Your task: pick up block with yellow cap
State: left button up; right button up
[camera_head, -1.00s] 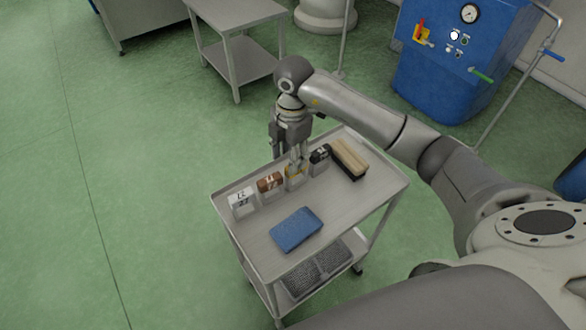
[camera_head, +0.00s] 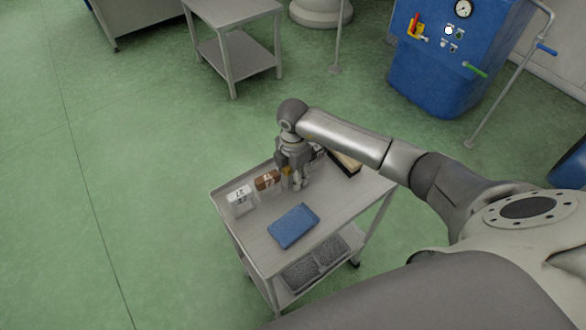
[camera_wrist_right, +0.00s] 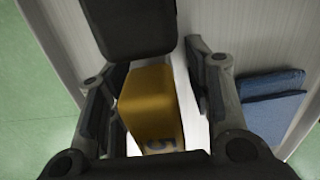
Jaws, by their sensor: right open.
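The block with the yellow cap (camera_wrist_right: 150,100) stands upright between the two fingers of my right gripper (camera_wrist_right: 155,112) in the right wrist view. Its cap carries a dark number 5. The gripper is open, with a finger on each side of the block. In the head view my right gripper (camera_head: 294,182) is low over the cart top, and only a sliver of the yellow cap (camera_head: 286,171) shows beside it. My left gripper is in neither view.
The cart (camera_head: 257,245) also holds a white-capped block (camera_head: 240,195), a brown-capped block (camera_head: 267,181), a blue cloth (camera_head: 293,225) and a wooden brush (camera_head: 345,163) behind my arm. The blue cloth (camera_wrist_right: 272,95) lies right of the gripper in the wrist view. A dark mat (camera_head: 315,264) lies on the lower shelf.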

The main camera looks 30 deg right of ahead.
grip_shut()
dwell(0.3)
jog(key=shift+w, duration=0.1)
